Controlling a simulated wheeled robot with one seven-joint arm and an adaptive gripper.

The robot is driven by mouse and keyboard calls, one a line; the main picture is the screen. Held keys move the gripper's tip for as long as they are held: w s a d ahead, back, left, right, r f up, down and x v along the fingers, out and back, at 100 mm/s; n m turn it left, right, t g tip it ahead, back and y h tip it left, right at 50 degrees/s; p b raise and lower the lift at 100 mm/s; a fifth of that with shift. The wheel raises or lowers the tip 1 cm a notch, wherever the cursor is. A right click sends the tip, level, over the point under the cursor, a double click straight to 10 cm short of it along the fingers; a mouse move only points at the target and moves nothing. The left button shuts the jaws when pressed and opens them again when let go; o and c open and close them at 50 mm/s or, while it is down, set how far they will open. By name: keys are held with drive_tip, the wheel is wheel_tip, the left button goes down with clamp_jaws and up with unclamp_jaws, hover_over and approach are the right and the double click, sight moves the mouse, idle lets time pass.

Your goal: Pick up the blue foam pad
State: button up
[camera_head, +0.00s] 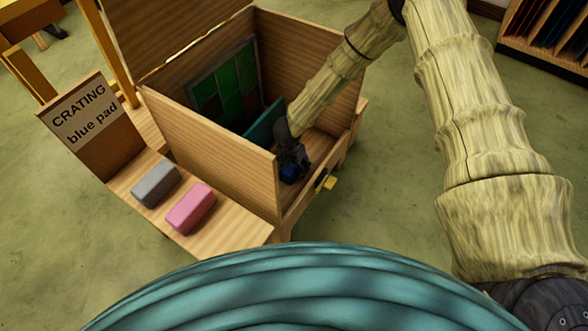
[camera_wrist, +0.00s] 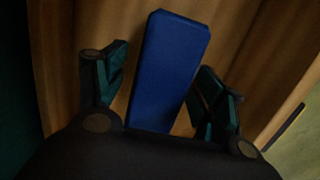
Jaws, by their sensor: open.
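The blue foam pad (camera_wrist: 172,68) is a blue block inside the wooden crate. In the wrist view it lies between the two fingers of my gripper (camera_wrist: 165,100), tilted a little, with gaps on both sides. In the head view only a small part of the blue pad (camera_head: 289,173) shows below my gripper (camera_head: 291,158), low in the right part of the crate. My gripper is open around the pad. Its fingertips are dark and small in the head view, so contact is unclear there.
The wooden crate (camera_head: 207,150) has walls close around my arm. A leaded green panel (camera_head: 226,85) leans inside, with a teal board (camera_head: 263,127) beside my gripper. A grey pad (camera_head: 156,184) and a pink pad (camera_head: 190,208) lie on the shelf by the "CRATING blue pad" sign (camera_head: 88,117).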

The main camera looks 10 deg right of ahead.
drive_tip(key=c, duration=0.9)
drive_tip(key=shift+c, duration=0.2)
drive_tip(key=shift+r, duration=0.15)
